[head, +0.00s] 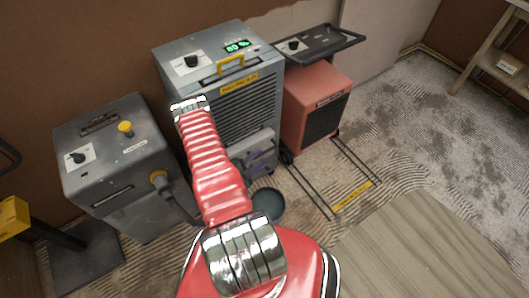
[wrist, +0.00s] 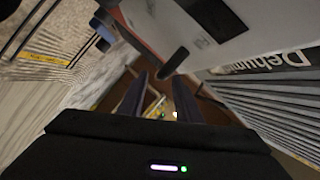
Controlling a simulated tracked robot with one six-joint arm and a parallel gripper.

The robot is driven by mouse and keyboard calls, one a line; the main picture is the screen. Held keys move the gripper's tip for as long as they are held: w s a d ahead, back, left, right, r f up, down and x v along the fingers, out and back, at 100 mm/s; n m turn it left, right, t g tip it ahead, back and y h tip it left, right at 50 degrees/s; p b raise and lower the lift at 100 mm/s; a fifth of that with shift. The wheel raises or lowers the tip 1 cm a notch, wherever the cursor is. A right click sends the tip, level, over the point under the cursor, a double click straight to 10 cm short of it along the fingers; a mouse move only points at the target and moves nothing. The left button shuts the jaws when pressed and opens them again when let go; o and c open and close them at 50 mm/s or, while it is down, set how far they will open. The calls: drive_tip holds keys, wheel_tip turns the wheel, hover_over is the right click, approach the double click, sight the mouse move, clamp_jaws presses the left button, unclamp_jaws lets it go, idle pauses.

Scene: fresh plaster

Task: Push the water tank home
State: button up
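The grey dehumidifier (head: 205,72) stands against the brown wall in the head view, with a lit green display and a yellow handle on top. A paler grey block, apparently the water tank (head: 250,146), juts from its lower front. My red arm hides part of this area. In the wrist view, my gripper (wrist: 160,80) has its two dark fingers apart with nothing clearly between them. A grey housing with a dark label, possibly the tank (wrist: 228,18), is close at the top right. Contact with the fingers cannot be told.
A grey machine (head: 110,150) with a yellow knob and a hose stands left. A red unit (head: 312,105) under a black tray (head: 318,43) stands right. A dark round bowl (head: 268,203) is on the floor. Open floor lies to the right.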

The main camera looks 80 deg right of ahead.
sight(264, 152)
drive_tip(key=shift+x, duration=2.35)
drive_tip(key=shift+c, duration=0.2)
clamp_jaws()
